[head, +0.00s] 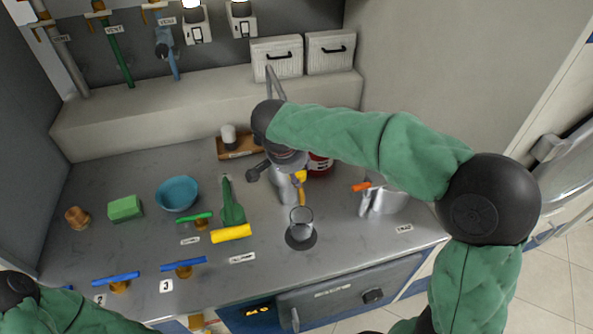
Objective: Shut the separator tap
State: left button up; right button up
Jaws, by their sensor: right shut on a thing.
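A grey metal vessel (287,188), which looks like the separator, stands near the middle of the counter, partly hidden by my right arm. A yellow tap handle (301,186) shows upright on its right side. A clear glass (301,222) stands below it on a dark round mat (302,240). My right gripper (286,164) points down at the vessel's top and is shut, seemingly on the yellow tap handle; the exact contact is hidden. My left arm shows at the bottom left, but its gripper is out of view.
A blue bowl (178,194), green sponge (125,208) and orange-handled metal pot (388,201) stand around. A red container (320,165) is close behind the gripper.

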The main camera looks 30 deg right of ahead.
jog(key=shift+w+d+r, duration=0.15)
jog(key=shift+w+r, duration=0.1)
jog(key=shift+r, duration=0.1)
jog(key=o, duration=1.1)
jog(key=shift+f, duration=0.2)
jog(key=shift+r, duration=0.1)
jog(key=v, duration=1.1)
jog(key=shift+s+r, duration=0.15)
jog(key=shift+r, duration=0.2)
